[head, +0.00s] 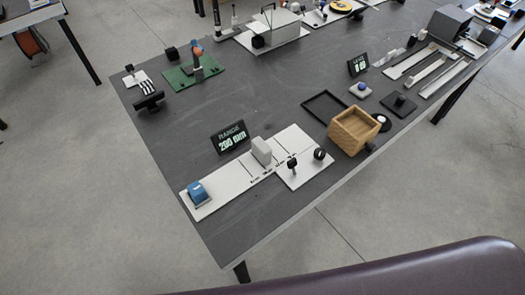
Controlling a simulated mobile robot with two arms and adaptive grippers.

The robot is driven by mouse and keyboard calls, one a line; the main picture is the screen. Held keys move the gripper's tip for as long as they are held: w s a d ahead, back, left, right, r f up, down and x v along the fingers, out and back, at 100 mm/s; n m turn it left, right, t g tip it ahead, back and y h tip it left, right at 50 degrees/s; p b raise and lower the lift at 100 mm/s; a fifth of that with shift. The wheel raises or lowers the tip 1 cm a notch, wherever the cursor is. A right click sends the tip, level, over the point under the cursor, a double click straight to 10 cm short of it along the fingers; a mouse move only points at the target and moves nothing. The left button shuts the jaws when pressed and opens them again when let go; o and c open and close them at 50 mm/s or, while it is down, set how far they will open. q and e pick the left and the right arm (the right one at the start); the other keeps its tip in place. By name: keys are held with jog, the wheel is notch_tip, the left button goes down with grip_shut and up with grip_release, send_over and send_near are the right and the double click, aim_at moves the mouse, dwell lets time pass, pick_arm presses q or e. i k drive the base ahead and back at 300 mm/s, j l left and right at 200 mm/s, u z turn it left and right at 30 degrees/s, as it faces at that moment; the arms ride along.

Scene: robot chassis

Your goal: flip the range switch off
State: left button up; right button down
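The range station is a white board (230,183) near the front left of the dark table. Behind it stands a black display (229,138) reading "RANGE" and what looks like "200 mm". A blue block (197,192) sits at the board's left end, and an upright light grey block (262,151) stands further right. On the wider right part are a small black upright lever (292,165), which looks like the switch, and a round black knob (319,154). The lever's on or off position is too small to tell. Neither of my grippers is in view.
A wooden box (352,132) stands just right of the board, beside an empty black frame (325,106). A green board (194,74) and other stations lie further back. A dark purple curved surface (420,272) fills the lower right.

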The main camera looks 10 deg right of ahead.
aim_at(291, 163)
jog(key=l+u, duration=0.15)
jog(key=u, duration=0.3)
jog(key=l+u, duration=0.15)
jog(key=u, duration=0.35)
jog(key=l+u, duration=0.15)
jog(key=u, duration=0.3)
jog(key=l+u, duration=0.1)
jog(key=u, duration=0.35)
jog(key=k+l+u, duration=0.95)
jog(key=k+u, duration=0.45)
jog(key=k, duration=0.2)
jog(key=k+l, duration=0.1)
jog(key=k, duration=0.65)
jog(key=k+l, duration=0.15)
jog(key=k, duration=0.6)
jog(key=u, duration=0.05)
